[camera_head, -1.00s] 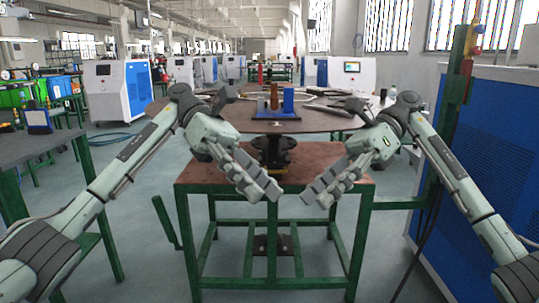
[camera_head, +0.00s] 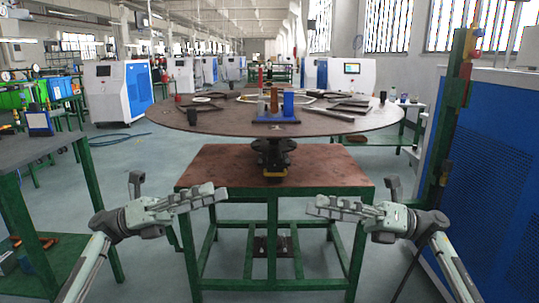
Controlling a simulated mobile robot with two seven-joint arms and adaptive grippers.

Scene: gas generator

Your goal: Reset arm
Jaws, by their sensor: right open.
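My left gripper (camera_head: 205,197) is low at the left, in front of the green-framed stand, with its fingers pointing right. It holds nothing that I can see, and its finger gap is not clear. My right gripper (camera_head: 325,207) is low at the right with its fingers pointing left. It is open and empty. The two grippers face each other with a wide gap between them.
A round table (camera_head: 220,121) on the stand carries a blue block (camera_head: 272,117), a copper cylinder (camera_head: 274,99), a blue cylinder (camera_head: 288,104) and several tools. A dark green-legged table (camera_head: 30,150) stands at left. A blue cabinet (camera_head: 495,170) stands at right.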

